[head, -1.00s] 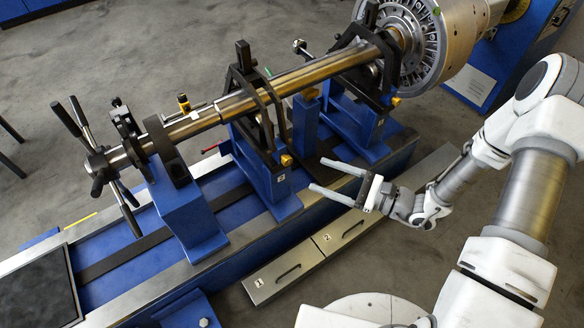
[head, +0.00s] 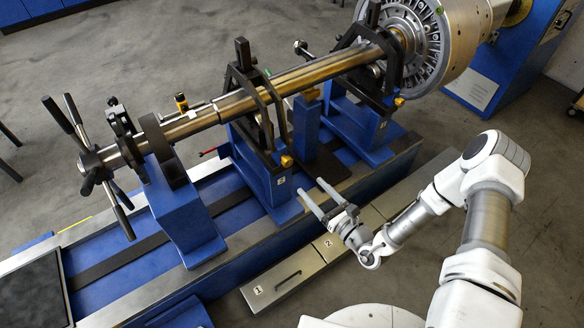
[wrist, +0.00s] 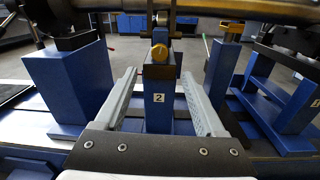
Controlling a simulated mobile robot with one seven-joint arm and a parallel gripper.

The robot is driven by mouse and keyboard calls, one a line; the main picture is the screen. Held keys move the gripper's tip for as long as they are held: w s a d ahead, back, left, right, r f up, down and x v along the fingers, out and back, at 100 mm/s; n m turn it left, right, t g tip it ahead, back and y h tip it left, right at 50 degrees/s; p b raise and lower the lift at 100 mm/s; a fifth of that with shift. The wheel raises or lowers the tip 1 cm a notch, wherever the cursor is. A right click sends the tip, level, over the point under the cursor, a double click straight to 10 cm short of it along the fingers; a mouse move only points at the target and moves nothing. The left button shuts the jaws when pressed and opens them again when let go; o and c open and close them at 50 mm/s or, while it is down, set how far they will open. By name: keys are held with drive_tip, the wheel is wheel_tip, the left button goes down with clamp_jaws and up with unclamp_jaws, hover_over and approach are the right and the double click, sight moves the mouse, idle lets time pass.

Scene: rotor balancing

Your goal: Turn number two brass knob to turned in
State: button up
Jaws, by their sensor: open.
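The number two brass knob (head: 287,161) sits on the front of a blue pedestal (head: 259,171) under the shaft. In the wrist view the brass knob (wrist: 159,53) faces me, above a white label (wrist: 158,98) reading 2. My gripper (head: 309,190) is open and empty, in front of and below the knob, apart from it. In the wrist view its two grey fingers (wrist: 160,90) reach forward on either side of the labelled pedestal, and the knob lies beyond and above their tips.
A long metal shaft (head: 200,121) runs over the pedestals to a large rotor (head: 412,42) at the upper right. Another brass knob (head: 399,101) is on the pedestal to the right. Numbered metal drawers (head: 290,279) lie low along the front of the blue bed.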

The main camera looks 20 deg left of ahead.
sight(289, 164)
drive_tip(key=b+x, duration=0.2)
drive_tip(key=x, duration=0.8)
drive_tip(key=shift+w+a, duration=0.25)
drive_tip(key=shift+a, duration=0.05)
clamp_jaws()
